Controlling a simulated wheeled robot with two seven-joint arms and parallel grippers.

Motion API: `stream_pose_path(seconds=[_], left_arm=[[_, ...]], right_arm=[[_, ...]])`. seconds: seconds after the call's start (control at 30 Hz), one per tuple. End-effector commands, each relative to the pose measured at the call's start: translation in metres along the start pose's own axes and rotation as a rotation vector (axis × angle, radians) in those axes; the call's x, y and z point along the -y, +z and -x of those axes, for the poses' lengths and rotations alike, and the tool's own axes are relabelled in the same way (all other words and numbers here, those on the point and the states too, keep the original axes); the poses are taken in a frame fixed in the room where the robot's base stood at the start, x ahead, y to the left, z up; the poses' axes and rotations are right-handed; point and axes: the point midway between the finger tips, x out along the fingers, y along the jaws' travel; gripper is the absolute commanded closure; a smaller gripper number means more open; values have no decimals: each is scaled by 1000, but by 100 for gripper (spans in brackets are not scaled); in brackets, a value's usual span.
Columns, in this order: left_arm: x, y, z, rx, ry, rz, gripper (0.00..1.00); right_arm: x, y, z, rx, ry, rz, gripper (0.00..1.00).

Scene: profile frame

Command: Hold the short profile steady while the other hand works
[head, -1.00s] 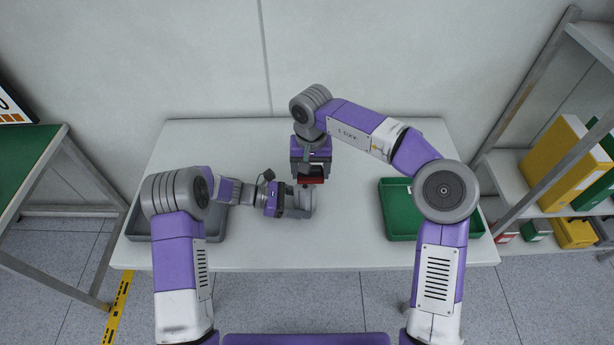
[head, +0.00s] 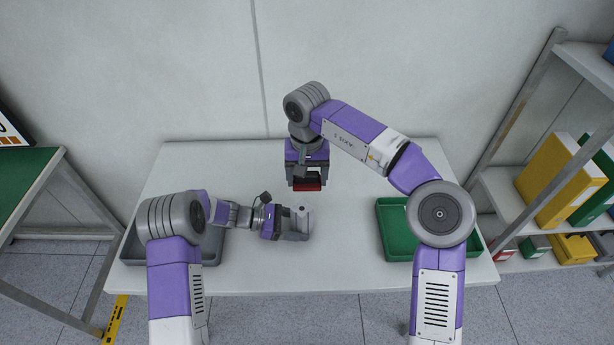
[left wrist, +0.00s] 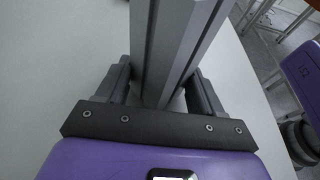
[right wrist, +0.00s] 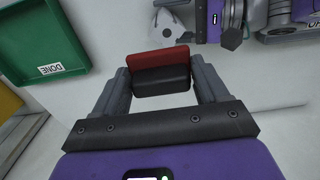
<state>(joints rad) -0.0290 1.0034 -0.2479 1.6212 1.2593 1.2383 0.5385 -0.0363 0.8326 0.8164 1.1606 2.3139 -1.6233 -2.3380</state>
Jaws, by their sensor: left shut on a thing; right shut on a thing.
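The short profile (left wrist: 170,50) is a grey grooved metal bar. In the left wrist view it stands between my left fingers. My left gripper (head: 292,225) is shut on it just above the middle of the table; its top end (head: 300,212) shows in the head view. My right gripper (head: 307,180) is shut on a red and black block (right wrist: 160,72), which also shows red in the head view (head: 307,186). The block is behind the profile and apart from it in the head view. A pale grey part (right wrist: 168,28) shows beyond the block; I cannot tell its full shape.
A grey tray (head: 205,258) is at the table's left, partly hidden by my left arm. A green tray (head: 393,235), labelled DONE in the right wrist view (right wrist: 50,69), is at the right. A shelf with binders (head: 552,185) stands further right. The table's front middle is clear.

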Motion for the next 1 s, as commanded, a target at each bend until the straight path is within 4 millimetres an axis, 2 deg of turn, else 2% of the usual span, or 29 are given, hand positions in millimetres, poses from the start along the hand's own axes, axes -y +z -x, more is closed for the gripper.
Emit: stream_pose_path(seconds=[0.17, 0.2, 0.4, 0.67, 0.77, 0.87, 1.0], left_arm=[[0, 0, 0, -1, 0, 0, 50], [0, 0, 0, -1, 0, 0, 32], [0, 0, 0, -1, 0, 0, 3], [0, 0, 1, 0, 0, 0, 3], [-1, 0, 7, 0, 3, 0, 3], [-1, 0, 20, -1, 5, -1, 3], [-1, 0, 50, -1, 7, -1, 3]], right_arm=[[0, 0, 0, 0, 0, 0, 61], [0, 0, 0, 0, 0, 0, 61], [0, 0, 0, 0, 0, 0, 61], [0, 0, 0, 0, 0, 0, 61], [0, 0, 0, 0, 0, 0, 61], [0, 0, 0, 0, 0, 0, 61], [0, 0, 0, 0, 0, 0, 61]])
